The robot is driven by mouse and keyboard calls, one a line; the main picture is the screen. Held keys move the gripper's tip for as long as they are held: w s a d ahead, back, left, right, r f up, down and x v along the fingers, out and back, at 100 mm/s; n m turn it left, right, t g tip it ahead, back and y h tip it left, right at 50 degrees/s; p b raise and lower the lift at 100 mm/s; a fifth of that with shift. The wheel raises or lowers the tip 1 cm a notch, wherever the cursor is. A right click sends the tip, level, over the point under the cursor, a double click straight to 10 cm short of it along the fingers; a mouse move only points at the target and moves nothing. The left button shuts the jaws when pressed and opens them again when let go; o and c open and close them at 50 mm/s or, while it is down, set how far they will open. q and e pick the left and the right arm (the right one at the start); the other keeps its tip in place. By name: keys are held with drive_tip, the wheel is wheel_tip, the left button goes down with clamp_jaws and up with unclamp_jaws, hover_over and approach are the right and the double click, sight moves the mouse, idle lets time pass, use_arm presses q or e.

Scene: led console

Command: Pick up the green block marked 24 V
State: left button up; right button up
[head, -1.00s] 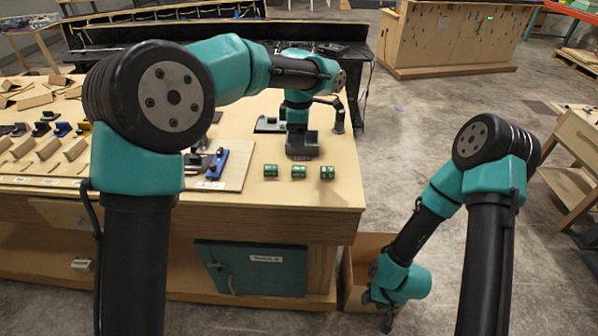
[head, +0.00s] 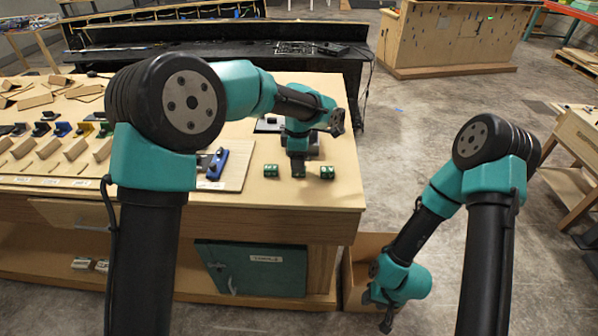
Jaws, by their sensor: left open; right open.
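Two small green blocks show on the table in the head view, a left one (head: 271,170) and a right one (head: 327,172). Their white markings are too small to read, so I cannot tell which is marked 24 V. My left gripper (head: 298,172) points down between these two, over the place of a middle green block that it now hides. It is open; whether the block is between its fingers cannot be seen. My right gripper (head: 378,312) is open, low at the right, beside the table and away from the blocks.
A board with a blue part (head: 217,164) lies to the left of the blocks. The bare table (head: 345,190) is clear at the front right. A cardboard box (head: 352,268) stands on the floor near my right gripper.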

use_arm(q)
wheel_tip(320, 180, down, 4)
drive_tip(key=shift+s+f, duration=0.1)
idle(0.5)
drive_tip(key=c, duration=1)
drive_tip(key=shift+r, duration=1.75)
drive_tip(key=shift+s+r, duration=0.15)
drive_tip(key=shift+s, duration=0.15)
drive_tip(key=s+r, duration=0.1)
drive_tip(key=s, duration=1.4)
drive_tip(key=shift+s+r, duration=0.15)
drive_tip(key=shift+s, duration=0.1)
